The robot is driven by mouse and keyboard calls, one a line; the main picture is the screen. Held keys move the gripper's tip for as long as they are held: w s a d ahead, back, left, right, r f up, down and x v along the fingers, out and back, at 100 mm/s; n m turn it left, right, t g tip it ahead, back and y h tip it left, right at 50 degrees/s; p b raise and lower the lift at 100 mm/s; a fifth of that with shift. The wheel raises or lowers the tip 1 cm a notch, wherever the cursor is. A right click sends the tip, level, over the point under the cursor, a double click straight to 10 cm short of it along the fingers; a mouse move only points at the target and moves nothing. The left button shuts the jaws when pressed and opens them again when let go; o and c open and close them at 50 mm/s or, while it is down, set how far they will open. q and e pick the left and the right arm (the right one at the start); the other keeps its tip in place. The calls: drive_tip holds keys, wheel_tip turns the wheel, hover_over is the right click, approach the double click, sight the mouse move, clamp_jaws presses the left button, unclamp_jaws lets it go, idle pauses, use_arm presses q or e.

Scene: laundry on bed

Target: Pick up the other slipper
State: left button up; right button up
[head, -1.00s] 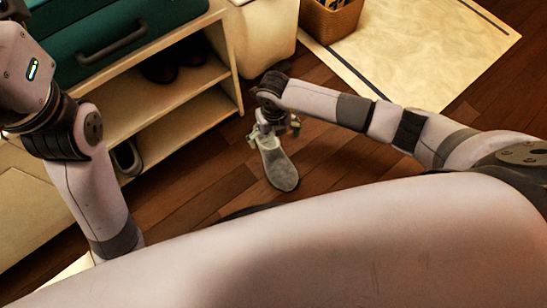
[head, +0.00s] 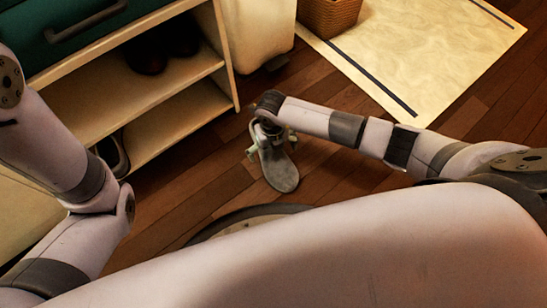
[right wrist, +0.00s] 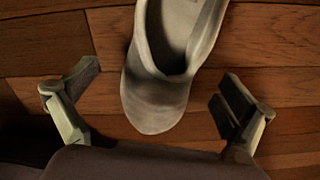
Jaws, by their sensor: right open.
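A grey slipper (head: 279,172) lies on the wooden floor under my right gripper (head: 269,148). In the right wrist view the slipper (right wrist: 158,95) points its rounded, closed end toward the gripper, and its far end runs out of the frame at the top. My right gripper (right wrist: 155,97) is open, with one finger on each side of the slipper's near end and floor showing between each finger and the slipper. My left arm comes in at the left of the head view, but its gripper is outside the frame.
A shelf unit (head: 190,82) stands at the left, with dark shoes (head: 160,52) on the upper shelf and another shoe (head: 116,153) lower down. A wicker basket (head: 328,17) and a pale rug (head: 425,55) lie beyond. The floor around the slipper is clear.

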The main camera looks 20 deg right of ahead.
sight(272, 151)
drive_tip(key=shift+f+b, duration=1.35)
drive_tip(key=shift+f, duration=0.55)
drive_tip(key=shift+c, duration=0.4)
drive_tip(key=c, duration=1.4)
drive_tip(key=shift+r, duration=0.15)
